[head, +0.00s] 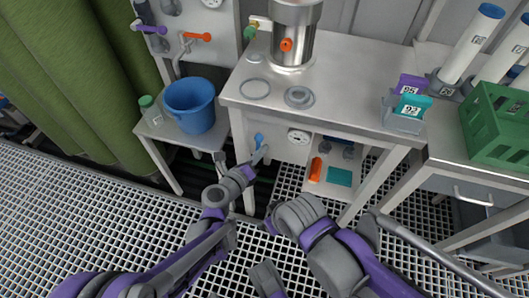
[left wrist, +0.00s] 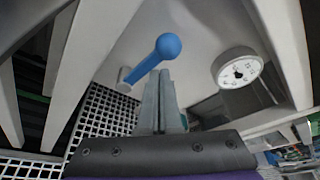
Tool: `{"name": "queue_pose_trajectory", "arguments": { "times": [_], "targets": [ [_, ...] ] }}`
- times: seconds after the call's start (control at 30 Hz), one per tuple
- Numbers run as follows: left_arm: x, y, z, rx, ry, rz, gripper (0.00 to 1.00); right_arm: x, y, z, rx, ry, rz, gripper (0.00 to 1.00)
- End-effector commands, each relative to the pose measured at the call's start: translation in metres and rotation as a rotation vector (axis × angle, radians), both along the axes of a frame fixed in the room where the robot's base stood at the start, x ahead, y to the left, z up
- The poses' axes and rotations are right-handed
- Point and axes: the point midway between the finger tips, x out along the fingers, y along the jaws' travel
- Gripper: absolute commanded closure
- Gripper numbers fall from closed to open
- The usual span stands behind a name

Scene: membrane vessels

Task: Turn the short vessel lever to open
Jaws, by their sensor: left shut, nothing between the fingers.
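A short blue lever (head: 259,140) with a round ball end sits on the pale front panel under the steel table. In the left wrist view the lever (left wrist: 152,58) slants up to the right from a small pale mount. My left gripper (head: 262,155) is shut and empty just in front of the lever. In the left wrist view its fingers (left wrist: 158,98) point at the lever, with the tips just below the ball; whether they touch it I cannot tell. A steel vessel (head: 293,40) with an orange knob stands on the table above. I cannot make out my right gripper's fingers.
A round gauge (head: 299,136) sits right of the lever. A table leg (head: 241,150) stands close to my left gripper. A blue bucket (head: 190,106) is on a low stand at left. Purple (head: 150,29) and orange (head: 197,37) levers are on another unit. A green crate (head: 497,125) is at right.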

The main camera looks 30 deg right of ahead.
Motion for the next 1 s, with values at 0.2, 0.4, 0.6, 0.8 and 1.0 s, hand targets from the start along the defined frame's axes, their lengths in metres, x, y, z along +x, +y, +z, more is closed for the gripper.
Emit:
{"name": "queue_pose_trajectory", "arguments": {
  "times": [0.2,0.4,0.6,0.8,1.0],
  "targets": [
    [0.0035,0.0030,0.0013,0.000,0.000,0.000,1.00,0.0000,0.0000,0.0000,0.000,0.000,0.000,0.33],
    [0.0052,0.0044,0.0018,0.000,0.000,0.001,1.00,0.0000,0.0000,0.0000,0.000,0.000,0.000,0.33],
    [0.0060,0.0050,0.0019,0.000,-0.001,0.003,1.00,0.0000,0.0000,0.0001,0.000,0.000,0.000,0.33],
    [0.0066,0.0053,0.0019,0.000,0.000,0.005,1.00,0.0000,0.0000,0.0001,0.000,0.000,0.000,0.33],
    [0.0069,0.0056,0.0019,0.000,-0.001,0.006,1.00,0.0001,0.0000,-0.0002,0.000,0.000,0.000,0.33]
  ]
}}
